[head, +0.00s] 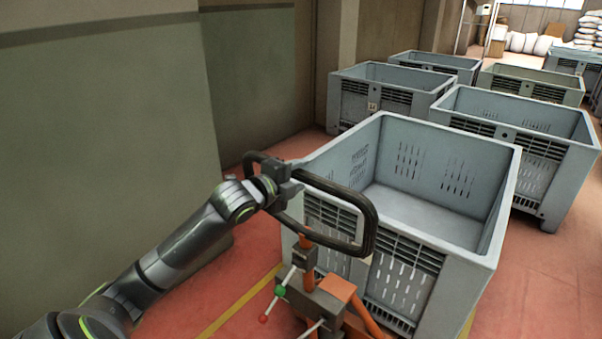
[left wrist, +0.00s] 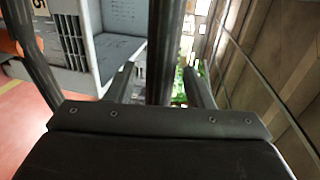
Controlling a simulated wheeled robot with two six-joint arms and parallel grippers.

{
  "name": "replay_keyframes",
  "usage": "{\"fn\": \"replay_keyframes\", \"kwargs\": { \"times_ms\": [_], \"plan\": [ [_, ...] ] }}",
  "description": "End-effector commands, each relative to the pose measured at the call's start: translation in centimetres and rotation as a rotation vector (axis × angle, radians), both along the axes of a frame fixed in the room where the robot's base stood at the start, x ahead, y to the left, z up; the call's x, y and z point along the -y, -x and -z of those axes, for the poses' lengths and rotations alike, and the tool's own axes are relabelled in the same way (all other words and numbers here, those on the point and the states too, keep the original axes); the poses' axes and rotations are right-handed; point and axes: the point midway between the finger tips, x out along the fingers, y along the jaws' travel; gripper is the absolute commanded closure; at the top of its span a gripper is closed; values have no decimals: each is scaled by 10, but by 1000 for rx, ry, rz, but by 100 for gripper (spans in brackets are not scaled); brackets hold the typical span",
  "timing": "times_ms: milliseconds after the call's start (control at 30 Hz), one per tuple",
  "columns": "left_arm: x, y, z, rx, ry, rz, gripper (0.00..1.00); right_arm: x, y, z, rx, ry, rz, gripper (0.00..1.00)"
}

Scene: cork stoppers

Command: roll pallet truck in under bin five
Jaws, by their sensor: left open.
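The pallet truck (head: 338,290) stands at the near end of the closest grey bin (head: 405,280), with its orange column and black loop handle (head: 370,225). Its forks are hidden. A "5" shows on a bin panel in the left wrist view (left wrist: 40,6), apparently the same bin. My left gripper (head: 284,185) is at the left side of the loop handle. In the left wrist view its fingers (left wrist: 160,85) are apart, with a dark handle bar (left wrist: 162,45) running between them. Whether they touch it I cannot tell. My right gripper is not in view.
More grey bins stand behind, one at the back left (head: 375,112) and one at the right (head: 540,180). A grey-green wall (head: 110,150) runs along the left. Red floor (head: 245,265) with a yellow line (head: 240,303) lies between wall and truck.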

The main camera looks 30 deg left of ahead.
Motion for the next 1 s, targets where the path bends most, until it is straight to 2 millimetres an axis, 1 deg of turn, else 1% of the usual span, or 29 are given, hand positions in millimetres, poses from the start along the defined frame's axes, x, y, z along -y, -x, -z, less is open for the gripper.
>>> {"fn": "replay_keyframes", "kwargs": {
  "times_ms": [100,200,500,867,1000],
  "plan": [
    [1,-9,1,1,3,0,53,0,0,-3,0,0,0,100],
    [2,-13,3,0,0,1,53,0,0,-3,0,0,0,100],
    [2,-14,3,0,-1,1,53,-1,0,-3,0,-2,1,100],
    [2,-14,3,-1,0,1,100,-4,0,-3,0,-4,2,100],
    [2,-14,4,-1,0,1,100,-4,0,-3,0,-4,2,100]
  ]
}}
